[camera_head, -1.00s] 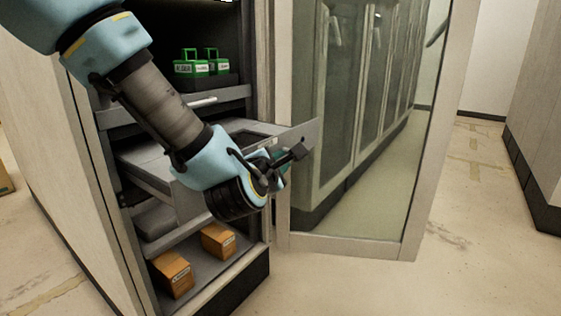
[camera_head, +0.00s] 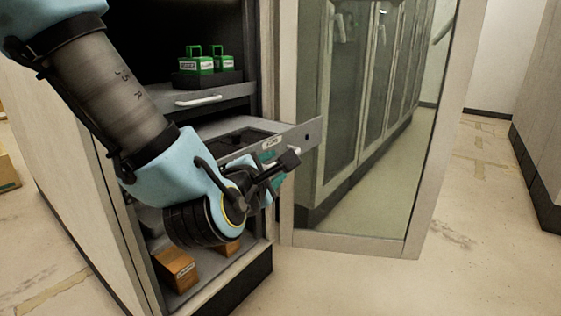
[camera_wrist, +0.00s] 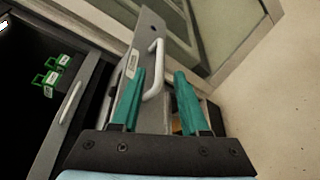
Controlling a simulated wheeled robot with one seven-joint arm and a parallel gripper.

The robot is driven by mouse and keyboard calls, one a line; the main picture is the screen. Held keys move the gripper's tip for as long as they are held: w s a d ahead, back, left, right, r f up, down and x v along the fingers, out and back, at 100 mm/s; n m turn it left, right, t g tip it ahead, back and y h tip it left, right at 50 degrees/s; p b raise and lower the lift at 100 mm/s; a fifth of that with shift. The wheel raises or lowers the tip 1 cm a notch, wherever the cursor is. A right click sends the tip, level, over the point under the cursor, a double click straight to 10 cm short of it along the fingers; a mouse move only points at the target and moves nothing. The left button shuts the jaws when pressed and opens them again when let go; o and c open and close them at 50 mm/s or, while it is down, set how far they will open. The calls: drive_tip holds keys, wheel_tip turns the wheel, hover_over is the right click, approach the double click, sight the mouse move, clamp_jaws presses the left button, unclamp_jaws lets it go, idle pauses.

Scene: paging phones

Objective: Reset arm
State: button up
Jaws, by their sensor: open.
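My gripper (camera_wrist: 162,100) shows in the wrist view with its two teal fingers apart. A white drawer handle (camera_wrist: 154,72) lies beyond and between the fingers in the picture; I cannot tell whether they touch it. The handle is on the front of a grey drawer (camera_head: 307,134), which stands pulled out of the cabinet. In the head view my arm crosses in front of the cabinet, and the gripper (camera_head: 270,152) is in front of this drawer, partly hidden by my wrist.
The cabinet's glass door (camera_head: 375,150) stands open to the right. Green boxes (camera_head: 197,65) sit on an upper shelf, above another drawer with a white handle (camera_head: 198,99). A brown box (camera_head: 177,269) lies on the bottom shelf. The floor (camera_head: 460,240) at right is clear.

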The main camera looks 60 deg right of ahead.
drive_tip(key=shift+v, duration=1.05)
